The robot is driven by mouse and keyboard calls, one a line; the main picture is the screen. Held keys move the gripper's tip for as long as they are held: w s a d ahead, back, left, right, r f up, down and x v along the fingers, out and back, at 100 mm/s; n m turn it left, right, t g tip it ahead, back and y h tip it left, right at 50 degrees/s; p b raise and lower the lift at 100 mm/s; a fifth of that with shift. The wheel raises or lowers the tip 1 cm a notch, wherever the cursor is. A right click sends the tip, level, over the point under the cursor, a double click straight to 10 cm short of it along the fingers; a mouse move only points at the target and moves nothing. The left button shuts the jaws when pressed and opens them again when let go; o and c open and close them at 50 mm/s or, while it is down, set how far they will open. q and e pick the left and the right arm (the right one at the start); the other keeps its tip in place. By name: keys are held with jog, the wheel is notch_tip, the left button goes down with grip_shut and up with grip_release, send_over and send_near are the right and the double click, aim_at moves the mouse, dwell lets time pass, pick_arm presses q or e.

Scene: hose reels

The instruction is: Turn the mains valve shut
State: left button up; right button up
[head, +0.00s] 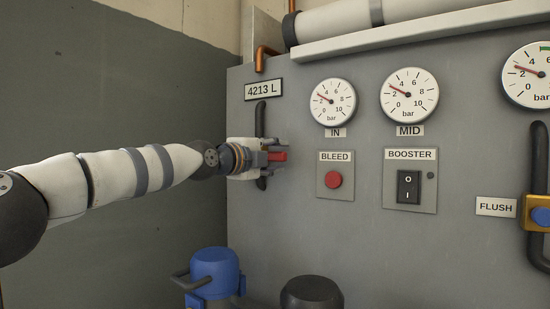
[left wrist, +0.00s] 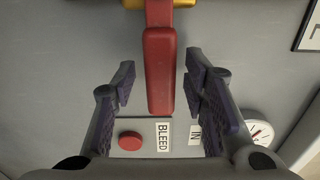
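The valve with the red lever (head: 279,156) sits on the dark vertical pipe (head: 261,118) at the left of the grey panel, under the label "4213 L". Its body is mostly hidden by my gripper in the head view. In the left wrist view the red lever (left wrist: 159,65) runs down from a yellow body (left wrist: 185,3), pointing toward the BLEED side, across the pipe's line. My left gripper (head: 274,151) is at the lever. Its fingers (left wrist: 160,82) stand open on either side of the lever, with gaps showing on both sides. My right gripper is out of view.
Close to the right are the BLEED button (head: 334,180) and the BOOSTER switch (head: 409,187), with gauges above. Another valve with a blue part (head: 541,216) is at the far right by FLUSH. A blue-topped unit (head: 215,268) and a dark round one (head: 311,292) stand below.

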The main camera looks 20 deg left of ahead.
pick_arm(q)
jog(key=v, duration=0.7)
jog(key=shift+s, duration=0.25)
jog(key=shift+a, duration=0.1)
